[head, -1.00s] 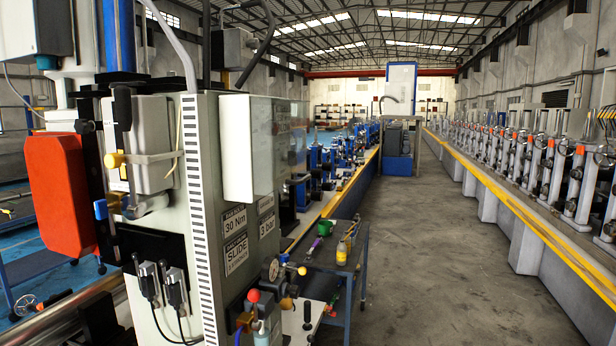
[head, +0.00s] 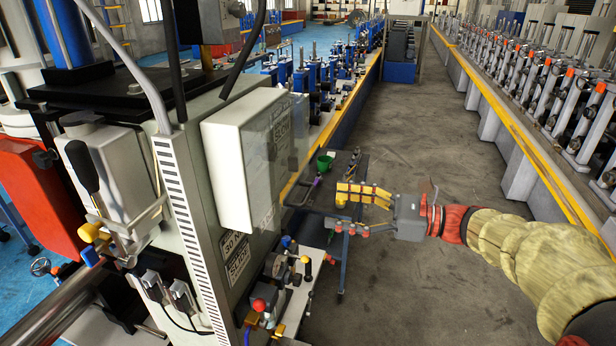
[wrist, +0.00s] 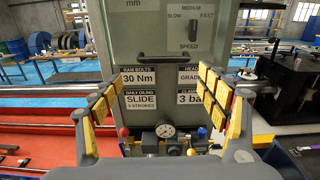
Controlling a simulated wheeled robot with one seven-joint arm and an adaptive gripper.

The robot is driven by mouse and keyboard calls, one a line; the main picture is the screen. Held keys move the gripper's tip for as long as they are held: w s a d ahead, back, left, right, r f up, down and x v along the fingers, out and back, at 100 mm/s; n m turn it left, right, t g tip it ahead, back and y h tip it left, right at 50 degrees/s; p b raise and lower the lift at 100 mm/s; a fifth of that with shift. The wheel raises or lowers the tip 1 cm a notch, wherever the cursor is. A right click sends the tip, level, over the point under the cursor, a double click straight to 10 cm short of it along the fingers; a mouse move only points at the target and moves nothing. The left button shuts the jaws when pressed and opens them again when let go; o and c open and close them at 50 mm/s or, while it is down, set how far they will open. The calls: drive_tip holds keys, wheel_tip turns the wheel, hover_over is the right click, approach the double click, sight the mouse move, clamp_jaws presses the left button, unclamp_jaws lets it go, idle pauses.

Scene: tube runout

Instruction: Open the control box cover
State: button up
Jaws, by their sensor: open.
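The control box (head: 225,172) is a pale box on the side of the grey machine. Its see-through cover (head: 278,150) faces right in the head view and looks closed. In the wrist view the front (wrist: 165,27) shows at the top centre, with "mm" and a speed scale; its upper edge is cut off. My gripper (head: 343,205) is to the right of the box in the head view, apart from it and a little lower. It is open and empty. In the wrist view its yellow pads stand wide apart around the gap (wrist: 160,95), facing the labelled panel.
Below the box are printed labels (head: 237,260), a pressure gauge (wrist: 165,130) and several coloured knobs and valves. A small dark cart (head: 318,200) with a green cup (head: 325,162) stands behind my gripper. The grey aisle floor (head: 420,110) is open to the right.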

sight(308, 194)
drive_tip(key=x, duration=0.5)
drive_tip(key=r+x, duration=0.1)
drive_tip(key=x, duration=0.1)
drive_tip(key=shift+w+a+p, duration=0.2)
drive_tip(key=shift+w+p, duration=0.15)
drive_tip(key=shift+c, duration=1.2)
drive_tip(key=c, duration=1.1)
drive_tip(key=shift+c, duration=0.3)
